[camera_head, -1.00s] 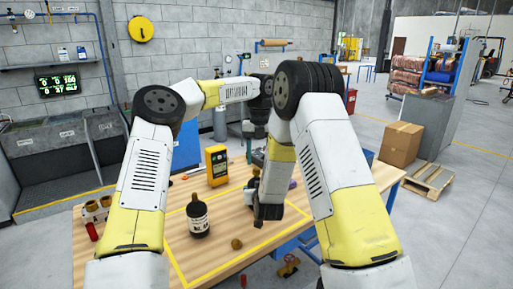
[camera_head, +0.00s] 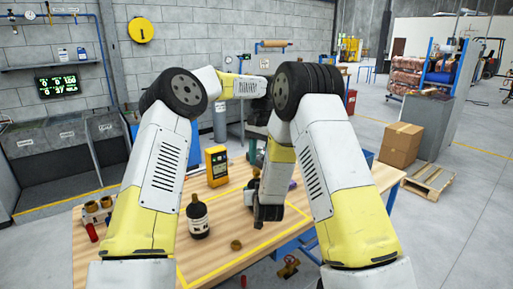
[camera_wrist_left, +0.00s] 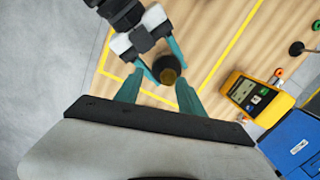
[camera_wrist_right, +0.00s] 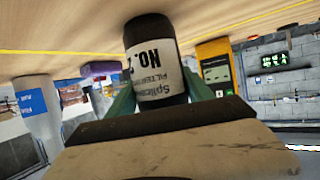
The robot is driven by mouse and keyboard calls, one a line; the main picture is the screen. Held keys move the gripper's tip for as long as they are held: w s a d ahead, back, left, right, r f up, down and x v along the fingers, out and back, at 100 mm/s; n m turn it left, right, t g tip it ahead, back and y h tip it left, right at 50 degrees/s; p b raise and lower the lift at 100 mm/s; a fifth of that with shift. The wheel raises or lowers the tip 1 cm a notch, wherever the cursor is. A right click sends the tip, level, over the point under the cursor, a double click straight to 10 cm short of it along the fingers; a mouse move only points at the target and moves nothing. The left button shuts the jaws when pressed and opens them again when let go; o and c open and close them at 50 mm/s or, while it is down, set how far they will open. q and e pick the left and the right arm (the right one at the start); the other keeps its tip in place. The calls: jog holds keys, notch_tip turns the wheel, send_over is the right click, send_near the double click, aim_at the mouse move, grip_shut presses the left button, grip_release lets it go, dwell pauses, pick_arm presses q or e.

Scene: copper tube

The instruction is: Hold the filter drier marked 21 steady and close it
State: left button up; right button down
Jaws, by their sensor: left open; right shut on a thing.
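The filter drier (camera_wrist_right: 155,75), a black cylinder with a white label, is held in my right gripper (camera_wrist_right: 160,97). The label reads "NO. 2" upside down, with the rest cut off by the curve. From above, in the left wrist view, the drier (camera_wrist_left: 168,72) shows a dark round body with a brownish-brass centre. My left gripper (camera_wrist_left: 158,86) is open, its teal fingers spread either side of the drier's near edge; contact cannot be told. In the head view, my right arm largely hides both grippers' work. A brass cap-like piece (camera_head: 236,245) lies on the table.
Another labelled black bottle (camera_head: 197,218) with a brass-coloured neck stands on the wooden table, inside the yellow tape. A yellow meter (camera_head: 216,166) stands behind it. Brass fittings (camera_head: 98,207) and a red cylinder (camera_head: 92,232) are at the left edge. The taped area's front is mostly clear.

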aim_at(256, 169)
pick_arm(q)
jog(key=n, duration=0.7)
jog(key=shift+w+r, duration=0.1)
jog(key=shift+r, duration=0.3)
jog(key=n, duration=0.5)
jog(key=r+n, duration=0.1)
jog(key=n, duration=0.1)
jog(key=shift+w+a+n, duration=0.15)
jog(key=shift+a+n, duration=0.05)
jog(key=shift+n, duration=0.1)
jog(key=n, duration=0.3)
jog(key=r+n, duration=0.1)
jog(key=n, duration=0.3)
jog(key=shift+w+a+r, duration=0.1)
jog(key=shift+w+a, duration=0.1)
jog(key=n, duration=0.2)
jog(key=r+n, duration=0.1)
jog(key=n, duration=0.4)
jog(key=shift+w+a+r+t+h, duration=0.2)
jog(key=shift+t+h, duration=0.1)
jog(key=shift+t, duration=0.1)
jog(key=shift+f, duration=0.15)
jog(key=shift+f, duration=3.9)
jog(key=shift+c, duration=0.5)
